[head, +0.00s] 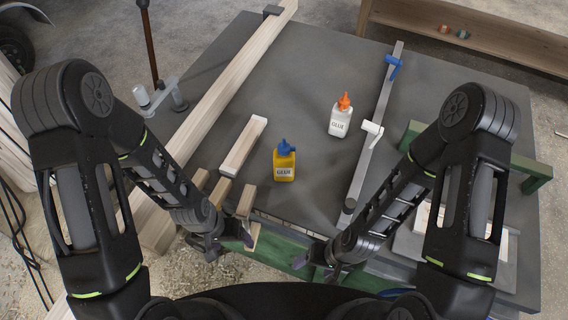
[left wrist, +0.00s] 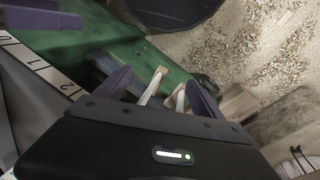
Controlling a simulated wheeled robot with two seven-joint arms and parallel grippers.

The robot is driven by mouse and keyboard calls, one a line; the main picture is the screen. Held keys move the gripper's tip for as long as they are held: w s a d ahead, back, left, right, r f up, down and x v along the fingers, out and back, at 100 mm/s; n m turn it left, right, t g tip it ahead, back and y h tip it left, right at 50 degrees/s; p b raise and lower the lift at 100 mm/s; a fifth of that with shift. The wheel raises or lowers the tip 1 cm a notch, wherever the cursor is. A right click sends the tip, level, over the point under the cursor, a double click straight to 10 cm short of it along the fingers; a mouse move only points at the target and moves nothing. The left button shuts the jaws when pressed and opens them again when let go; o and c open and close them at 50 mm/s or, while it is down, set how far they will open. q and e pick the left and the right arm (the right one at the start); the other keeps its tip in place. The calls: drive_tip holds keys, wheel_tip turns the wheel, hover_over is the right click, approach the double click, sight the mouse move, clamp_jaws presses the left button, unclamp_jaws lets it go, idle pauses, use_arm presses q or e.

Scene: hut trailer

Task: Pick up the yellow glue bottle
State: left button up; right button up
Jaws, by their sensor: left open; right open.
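The yellow glue bottle (head: 284,164) with a blue cap stands upright on the dark grey table top (head: 300,60), near its front edge, in the head view. My left gripper (head: 232,249) is low and to the left, in front of the table's near edge and apart from the bottle. In the left wrist view its purple fingers (left wrist: 160,92) are spread, and the bottle does not show there. My right gripper (head: 322,268) is open in front of the near edge, to the right of and nearer than the bottle. Neither gripper touches the bottle.
A white glue bottle (head: 340,118) with an orange cap stands behind and right of the yellow one. A short wood block (head: 243,145) lies to its left, beyond it a long plank (head: 235,78). A bar clamp (head: 376,125) lies at right. Green framing (head: 282,250) runs along the front.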

sight(285, 167)
use_arm(q)
drive_tip(key=w+a+r+m+t+y, duration=0.1)
drive_tip(key=w+a+r, duration=0.4)
drive_tip(key=w+r, duration=0.3)
drive_tip(key=w+d+r+t, duration=1.1)
drive_tip(key=w+d+r, duration=0.8)
drive_tip(key=w, duration=0.2)
drive_tip(key=s+d+f+m+g+h, duration=0.1)
drive_tip(key=s+d+f+m+h, duration=0.2)
drive_tip(key=s+d+f, duration=1.05)
drive_tip(key=s+a, duration=0.1)
drive_tip(key=a, duration=0.1)
drive_tip(key=s+a+f+n+y, duration=0.1)
drive_tip(key=a, duration=0.2)
drive_tip(key=s+a+f+n+y, duration=0.1)
drive_tip(key=s+a, duration=0.1)
drive_tip(key=a, duration=0.1)
drive_tip(key=shift+a+t, duration=0.1)
drive_tip(key=shift+t, duration=0.2)
drive_tip(key=a, duration=0.1)
drive_tip(key=a+n+y, duration=0.1)
drive_tip(key=a, duration=0.1)
drive_tip(key=a+t+y, duration=0.1)
drive_tip(key=shift+w+a+r+n, duration=0.1)
drive_tip(key=shift+a+r+n, duration=0.15)
drive_tip(key=shift+r+n, duration=0.05)
drive_tip(key=shift+w+a+r+t, duration=0.15)
drive_tip(key=shift+a+r+t, duration=0.05)
drive_tip(key=shift+r+t, duration=0.1)
